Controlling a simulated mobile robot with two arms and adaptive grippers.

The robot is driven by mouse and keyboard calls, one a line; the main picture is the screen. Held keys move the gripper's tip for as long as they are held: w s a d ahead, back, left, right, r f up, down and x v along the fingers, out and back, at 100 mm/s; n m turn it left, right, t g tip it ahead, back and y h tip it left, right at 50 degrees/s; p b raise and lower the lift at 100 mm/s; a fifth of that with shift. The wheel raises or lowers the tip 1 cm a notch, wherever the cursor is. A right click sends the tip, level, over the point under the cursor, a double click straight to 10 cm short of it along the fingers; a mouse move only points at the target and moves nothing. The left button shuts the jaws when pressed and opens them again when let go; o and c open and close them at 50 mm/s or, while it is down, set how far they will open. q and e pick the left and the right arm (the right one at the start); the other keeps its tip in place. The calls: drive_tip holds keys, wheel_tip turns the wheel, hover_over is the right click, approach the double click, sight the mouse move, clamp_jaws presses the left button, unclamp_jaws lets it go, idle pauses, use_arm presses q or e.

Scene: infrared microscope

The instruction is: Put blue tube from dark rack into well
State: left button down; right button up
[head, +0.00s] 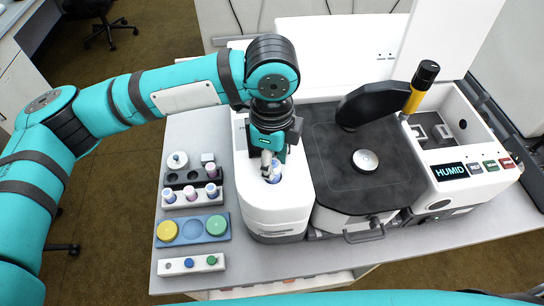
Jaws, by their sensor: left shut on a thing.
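My left gripper (268,158) points down over the top of the white rounded housing at the left of the instrument (272,210). It is shut on the blue tube (275,176), which shows as a small pale and blue piece below the fingertips. The tube is at the top surface of the housing; the well is hidden there, and I cannot tell how deep the tube sits. The dark rack (174,177) stands left of the instrument, with a white capped item and a pale block by it. My right gripper is not in view.
A white rack (178,203) holds several capped tubes. A blue tray (222,216) holds a yellow and a green disc. A front white rack (172,268) has blue and green caps. The instrument's dark stage (395,190) and yellow-black eyepiece (418,88) are to the right.

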use_arm(q)
drive_tip(key=shift+f, duration=1.25)
idle(0.5)
drive_tip(key=shift+f, duration=0.15)
idle(0.6)
drive_tip(key=c, duration=0.9)
unclamp_jaws()
drive_tip(key=o, duration=0.4)
wheel_tip(320, 180, up, 7)
drive_tip(key=p, duration=0.8)
